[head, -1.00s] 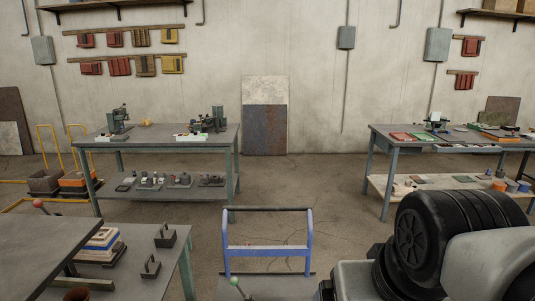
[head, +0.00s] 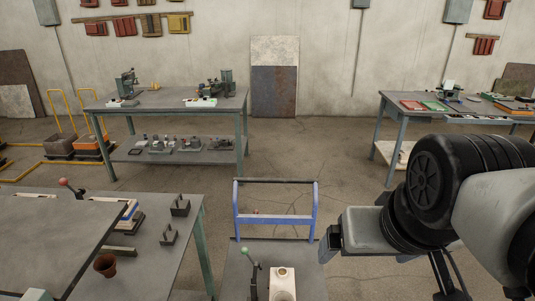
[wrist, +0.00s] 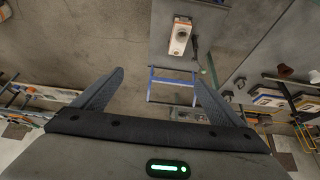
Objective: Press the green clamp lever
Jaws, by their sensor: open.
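The green clamp lever (head: 246,252) shows in the head view as a dark arm with a green ball knob. It stands upright near the bottom edge, on the grey top of a cart with a blue handle (head: 275,221). Beside it is a pale block with a round opening (head: 283,284). In the wrist view the lever's green knob (wrist: 203,71) is small, close to the right fingertip in the picture but well beyond it. My gripper (wrist: 159,76) is open and empty, apart from the lever. The lever's base is partly cut off in the head view.
A bench at left holds a red-knobbed lever (head: 66,184), a brown pot (head: 105,265) and dark metal brackets (head: 180,206). Two workbenches stand farther back, left (head: 165,100) and right (head: 395,105). Open floor lies between them.

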